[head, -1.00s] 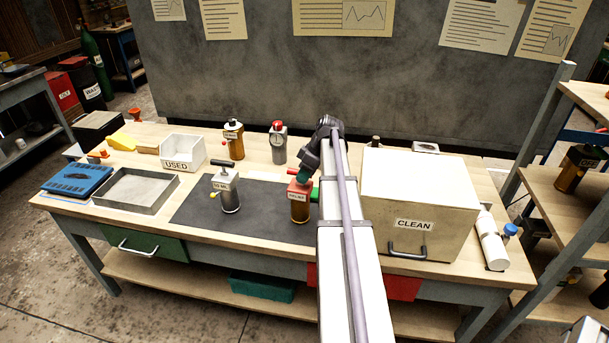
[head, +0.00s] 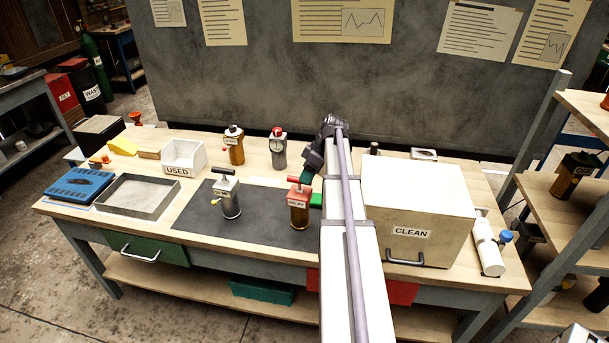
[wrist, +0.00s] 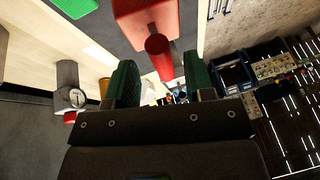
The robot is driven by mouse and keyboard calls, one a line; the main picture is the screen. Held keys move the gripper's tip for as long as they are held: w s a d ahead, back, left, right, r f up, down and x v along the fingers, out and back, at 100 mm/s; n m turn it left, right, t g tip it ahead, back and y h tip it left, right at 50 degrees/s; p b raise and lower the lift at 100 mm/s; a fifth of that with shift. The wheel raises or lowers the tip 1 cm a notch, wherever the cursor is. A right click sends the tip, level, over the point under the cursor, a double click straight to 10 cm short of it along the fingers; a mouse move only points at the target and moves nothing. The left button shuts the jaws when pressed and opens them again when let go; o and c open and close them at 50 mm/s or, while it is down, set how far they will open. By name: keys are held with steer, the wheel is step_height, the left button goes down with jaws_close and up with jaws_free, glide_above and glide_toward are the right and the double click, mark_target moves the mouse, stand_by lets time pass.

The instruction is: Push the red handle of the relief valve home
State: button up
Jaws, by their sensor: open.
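The relief valve (head: 299,207) is an amber cylinder with a red head labelled RELIEF. It stands upright at the right end of the dark mat, and its red handle (head: 294,181) shows as a bar at the top. My gripper (head: 307,177) is just right of and behind the handle, partly hidden by my arm. In the wrist view my green fingers (wrist: 160,68) are spread apart. The round end of the red handle (wrist: 160,58) shows between and beyond them, below the red head (wrist: 145,18). I cannot tell whether a finger touches it.
A grey valve (head: 228,198) with a black handle stands left on the mat (head: 262,222). An amber unit (head: 234,148) and a grey gauge unit (head: 278,152) stand behind. The CLEAN box (head: 420,205) is close right of my arm. A shallow tray (head: 140,195) lies left.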

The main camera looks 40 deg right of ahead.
steer(key=p+v, duration=0.4)
steer(key=v, duration=0.3)
steer(key=shift+p, duration=0.4)
steer(key=shift+s+r, duration=0.1)
